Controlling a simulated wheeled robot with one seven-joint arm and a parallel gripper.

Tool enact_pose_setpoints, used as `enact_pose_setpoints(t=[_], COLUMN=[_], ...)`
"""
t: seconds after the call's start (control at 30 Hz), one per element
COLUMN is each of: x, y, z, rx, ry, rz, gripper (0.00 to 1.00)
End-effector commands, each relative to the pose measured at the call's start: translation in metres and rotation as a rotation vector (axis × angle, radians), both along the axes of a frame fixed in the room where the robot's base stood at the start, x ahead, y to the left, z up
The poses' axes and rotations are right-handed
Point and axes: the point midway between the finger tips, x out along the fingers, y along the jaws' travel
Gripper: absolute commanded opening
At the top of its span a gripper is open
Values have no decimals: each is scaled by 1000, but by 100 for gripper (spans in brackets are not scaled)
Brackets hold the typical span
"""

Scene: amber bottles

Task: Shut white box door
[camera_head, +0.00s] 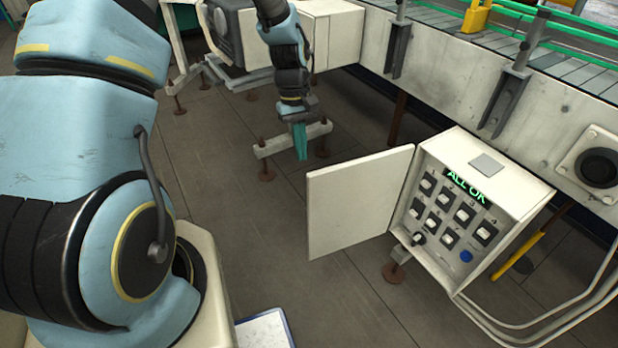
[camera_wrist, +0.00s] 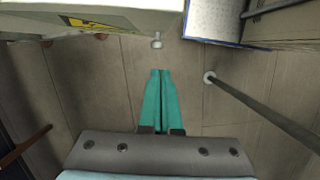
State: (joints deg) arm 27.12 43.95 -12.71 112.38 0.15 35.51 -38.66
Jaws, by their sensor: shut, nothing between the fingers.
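The white box (camera_head: 477,206) stands at the right in the head view, with switches, a blue button and a green "ALL OK" display on its inner panel. Its white door (camera_head: 358,203) is swung wide open to the left, hinged at the box's left edge. My gripper (camera_head: 301,153) hangs beyond the door's upper left, apart from it, with teal fingers pointing down. In the wrist view the teal fingers (camera_wrist: 161,74) lie together, shut and empty. A pale edge with a yellow label crosses the top of that view; I cannot tell which thing it is.
A conveyor (camera_head: 470,70) with a pale side wall runs along the back right. A yellow-handled tool (camera_head: 518,257) and pale cables lie right of the box. A low pale beam on feet (camera_head: 283,141) is by my gripper. Open floor (camera_head: 235,200) lies left of the door.

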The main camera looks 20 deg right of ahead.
Motion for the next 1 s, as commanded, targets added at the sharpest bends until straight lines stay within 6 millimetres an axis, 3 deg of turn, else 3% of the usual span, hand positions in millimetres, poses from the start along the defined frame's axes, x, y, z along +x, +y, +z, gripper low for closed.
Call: enact_pose_setpoints(t=[0.27, 0.53, 1.0], x=[-15, -48, -54], y=[1, 0, 0], z=[-54, -54, -56], rx=[2, 0, 0], ry=[4, 0, -1], rz=[-3, -2, -1], gripper=[0, 0, 0])
